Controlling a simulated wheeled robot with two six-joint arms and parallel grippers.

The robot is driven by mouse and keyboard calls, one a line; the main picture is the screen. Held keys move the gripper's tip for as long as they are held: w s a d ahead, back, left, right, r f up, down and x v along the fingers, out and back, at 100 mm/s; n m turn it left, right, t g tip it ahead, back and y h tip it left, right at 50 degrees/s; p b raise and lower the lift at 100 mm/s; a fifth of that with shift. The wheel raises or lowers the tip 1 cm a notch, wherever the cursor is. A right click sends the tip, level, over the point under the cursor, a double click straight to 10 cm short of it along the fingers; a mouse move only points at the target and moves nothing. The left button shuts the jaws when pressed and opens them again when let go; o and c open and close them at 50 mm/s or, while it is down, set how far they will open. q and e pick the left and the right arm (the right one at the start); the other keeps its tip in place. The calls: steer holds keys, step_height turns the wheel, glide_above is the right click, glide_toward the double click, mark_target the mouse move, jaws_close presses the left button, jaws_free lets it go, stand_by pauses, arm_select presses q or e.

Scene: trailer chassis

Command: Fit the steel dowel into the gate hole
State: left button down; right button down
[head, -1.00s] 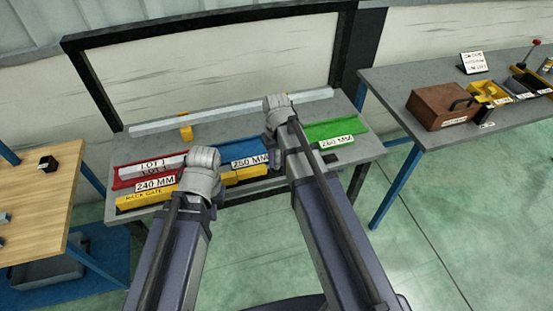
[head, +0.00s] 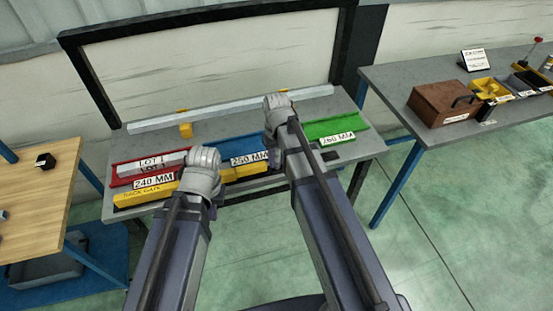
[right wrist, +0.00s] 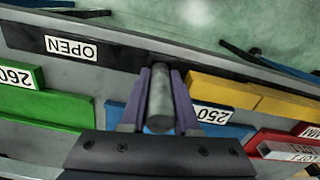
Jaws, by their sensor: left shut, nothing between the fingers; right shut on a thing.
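The steel dowel (right wrist: 160,107) is a grey cylinder between the two purple fingers of my right gripper (right wrist: 157,115) in the right wrist view. The gripper is shut on it above the bench's front part. A yellow bar with gate lettering (head: 135,196) lies along the bench's front left; yellow bars (right wrist: 285,106) also show in the wrist view. I cannot make out the gate hole.
Red (head: 124,170), blue (head: 238,146) and green (head: 325,126) trays with size labels lie on the grey bench. A dark strip marked OPEN (right wrist: 120,58) runs along its front edge. A long pale bar (head: 225,112) lies behind. Other tables flank the bench.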

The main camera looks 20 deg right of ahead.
steer(key=shift+f, duration=0.3)
steer(key=c, duration=0.6)
jaws_free()
steer(key=shift+r, duration=0.15)
step_height(320, 180, up, 8)
steer(key=p, duration=0.7)
steer(key=shift+p, duration=0.3)
steer(key=shift+f, duration=0.2)
steer(key=shift+f, duration=0.1)
